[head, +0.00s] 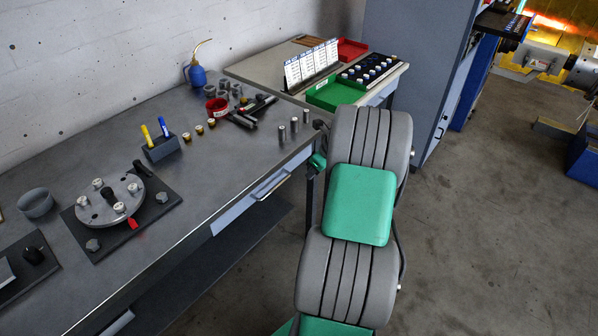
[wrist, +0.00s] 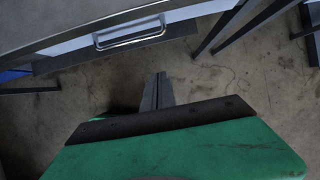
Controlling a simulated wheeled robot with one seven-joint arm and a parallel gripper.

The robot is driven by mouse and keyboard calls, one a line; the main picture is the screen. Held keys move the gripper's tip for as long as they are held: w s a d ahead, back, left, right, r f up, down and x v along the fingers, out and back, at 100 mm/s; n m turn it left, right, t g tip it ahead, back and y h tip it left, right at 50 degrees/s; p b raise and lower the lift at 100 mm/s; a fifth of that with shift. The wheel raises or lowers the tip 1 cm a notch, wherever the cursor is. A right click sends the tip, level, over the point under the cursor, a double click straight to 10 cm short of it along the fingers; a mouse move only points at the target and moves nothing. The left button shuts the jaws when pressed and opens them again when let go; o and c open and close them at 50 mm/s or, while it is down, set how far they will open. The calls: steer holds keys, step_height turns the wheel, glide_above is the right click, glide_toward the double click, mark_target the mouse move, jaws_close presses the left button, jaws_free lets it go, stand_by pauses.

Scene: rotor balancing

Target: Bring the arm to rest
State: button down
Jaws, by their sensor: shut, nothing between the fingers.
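My gripper (wrist: 158,80) shows in the wrist view as two dark fingers pressed together, with nothing between them. It points past the bench edge, over bare concrete floor. In the head view my grey and green arm (head: 360,203) stands folded at the right end of the workbench, and my gripper is hidden there. The grey workbench (head: 225,170) has a drawer with a metal handle (wrist: 130,33), which lies beyond the fingers in the wrist view. I see no contact between my gripper and the bench.
A rotor disc (head: 110,200) with several weights sits on a dark plate on the bench. A side table (head: 262,68) holds a green tray (head: 333,96). Floor (head: 480,220) is clear at right.

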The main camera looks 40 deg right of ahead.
steer(key=s+a+f+n+g+y, duration=0.1)
steer(key=s+a+f+n+g, duration=0.3)
steer(key=s+n, duration=0.55)
steer(key=s+a+f+n+g+y, duration=0.1)
steer(key=s+a+n, duration=0.55)
steer(key=n, duration=0.65)
steer(key=s+a+r+n+g+h, duration=0.1)
steer(key=s+a+r+n, duration=0.1)
steer(key=a+r, duration=0.25)
steer(key=s+a+r+n+h, duration=0.1)
steer(key=s+a+r+n, duration=0.15)
steer(key=a, duration=0.35)
steer(key=w+a+r+n+t, duration=0.2)
steer(key=w+a+r+n, duration=0.1)
steer(key=a+r, duration=0.2)
steer(key=w+a+r+n+t+h+p, duration=0.1)
steer(key=w+a+r+n+t, duration=0.1)
steer(key=a+r, duration=0.4)
steer(key=w+a+n, duration=0.1)
steer(key=a+n, duration=0.1)
steer(key=a, duration=0.1)
steer(key=shift+w+a+r, duration=0.15)
steer(key=shift+a, duration=0.25)
